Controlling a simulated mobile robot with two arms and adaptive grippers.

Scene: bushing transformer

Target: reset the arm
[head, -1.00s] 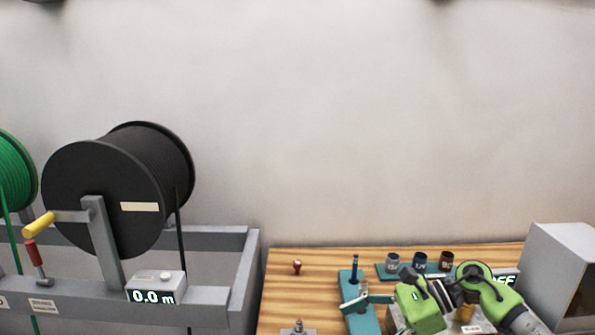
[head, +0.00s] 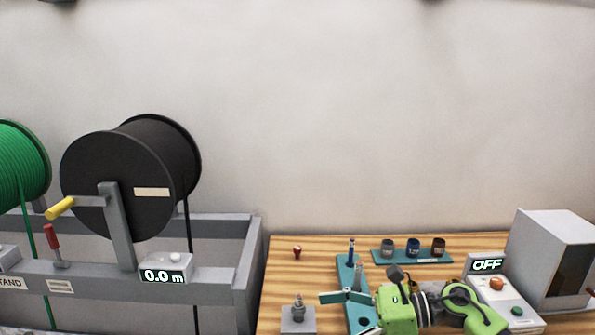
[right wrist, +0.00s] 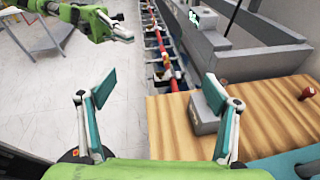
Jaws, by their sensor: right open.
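My right arm (head: 440,306), green with dark joints, reaches in from the lower right of the head view over the wooden bench. My right gripper (head: 346,297) is beside the teal stand, near the bench's front. In the right wrist view my right gripper (right wrist: 160,92) has its two teal-padded fingers wide apart with nothing between them. My left arm (right wrist: 72,12) shows at the top left of that view, out over the floor. My left gripper (right wrist: 122,35) is small there, and its opening is unclear. The left arm is not in the head view.
The wooden bench (head: 300,268) holds a grey block with a metal post (head: 298,312), a teal stand (head: 345,268), several cups, a red knob (head: 297,252) and a control box (head: 506,298) reading OFF. A grey cabinet (head: 545,250) stands right; a black cable reel (head: 118,180) stands left.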

